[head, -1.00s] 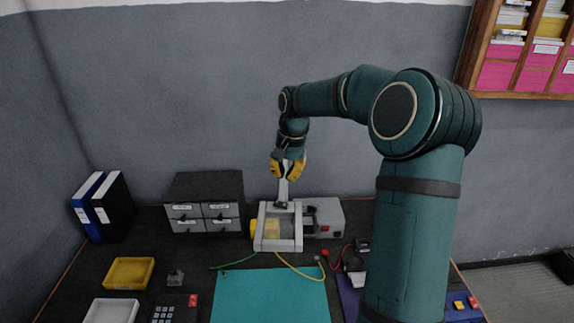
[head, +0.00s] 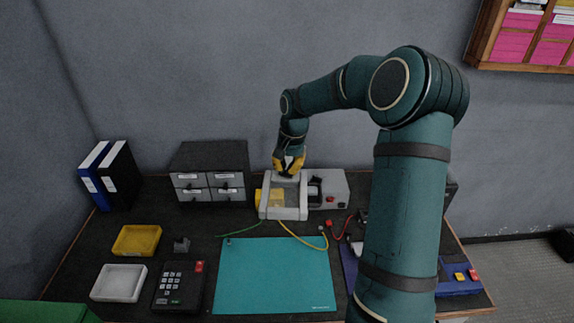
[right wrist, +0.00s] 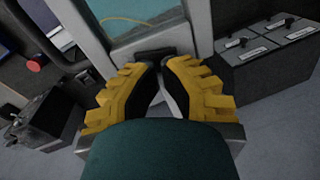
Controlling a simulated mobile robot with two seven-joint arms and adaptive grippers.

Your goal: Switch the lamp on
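No lamp stands out clearly. A grey device (head: 331,187) with a red button (head: 330,199) on its front stands at the back of the desk. Beside it a light grey frame (head: 283,213) stands in front of a yellow part (head: 276,199). My right gripper (head: 288,174) points down at the back top edge of this frame. In the right wrist view its yellow fingers (right wrist: 160,68) converge close together at a dark handle-like piece (right wrist: 154,53) on the frame's edge. Whether they grip it is unclear. My left gripper is out of view.
Grey drawers (head: 208,173) stand left of the frame. Binders (head: 121,175), a yellow tray (head: 137,240), a white tray (head: 118,283) and a black keypad unit (head: 179,286) are further left. The teal mat (head: 275,274) in front is bare except for cable ends.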

